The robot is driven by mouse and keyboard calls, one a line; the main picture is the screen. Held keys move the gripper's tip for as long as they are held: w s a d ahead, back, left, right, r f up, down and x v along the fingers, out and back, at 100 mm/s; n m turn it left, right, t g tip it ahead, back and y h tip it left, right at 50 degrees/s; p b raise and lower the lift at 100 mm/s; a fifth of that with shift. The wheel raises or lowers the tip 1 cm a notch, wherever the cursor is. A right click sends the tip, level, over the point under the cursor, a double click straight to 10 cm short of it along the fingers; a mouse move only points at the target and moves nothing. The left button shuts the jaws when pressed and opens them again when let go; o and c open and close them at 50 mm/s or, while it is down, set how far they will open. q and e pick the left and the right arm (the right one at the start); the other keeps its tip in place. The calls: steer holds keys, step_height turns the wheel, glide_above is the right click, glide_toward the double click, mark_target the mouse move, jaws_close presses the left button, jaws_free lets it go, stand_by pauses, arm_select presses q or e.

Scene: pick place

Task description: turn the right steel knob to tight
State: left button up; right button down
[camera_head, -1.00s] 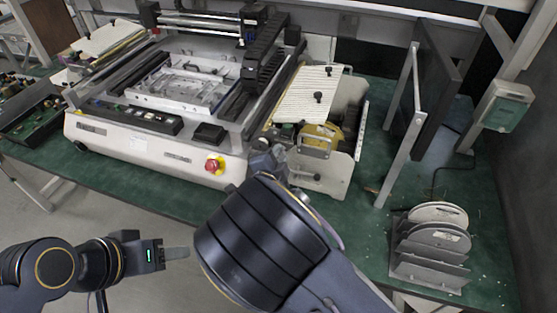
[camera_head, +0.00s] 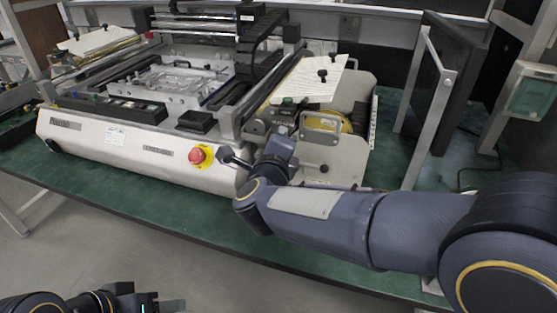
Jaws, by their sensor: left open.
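The machine (camera_head: 130,155), a pale metal unit with a black top frame, stands on the green table. I cannot pick out the right steel knob for sure. A small dark knob (camera_head: 324,168) shows on the metal side plate at the machine's right end. My right arm reaches in from the right across the front of this end. Its wrist is at the machine's front right corner and hides part of it. The right gripper (camera_head: 235,160) is mostly hidden, and its jaws cannot be read. My left gripper (camera_head: 170,305) is low at the bottom edge, open, empty and partly cut off, away from the machine.
A red emergency button (camera_head: 197,155) on yellow is on the machine front, close to my right wrist. A white ribbed plate (camera_head: 308,80) with black knobs lies above the right end. A metal frame with a dark panel (camera_head: 440,85) stands at right. The floor in front is clear.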

arm_select(q)
steer(key=shift+f+b, duration=1.4)
steer(key=shift+f, duration=0.55)
arm_select(e)
steer(key=shift+f+m, duration=0.25)
steer(key=shift+m, duration=0.55)
steer(key=c, duration=1.2)
jaws_free()
steer(key=shift+r, duration=0.1)
steer(key=shift+c, duration=0.2)
steer(key=shift+s, duration=0.1)
arm_select(q)
steer(key=shift+r+p, duration=0.3)
arm_select(e)
steer(key=s, duration=0.7)
steer(key=shift+s+a+r, duration=0.3)
steer(key=shift+s+a, duration=0.05)
steer(key=shift+a, duration=0.05)
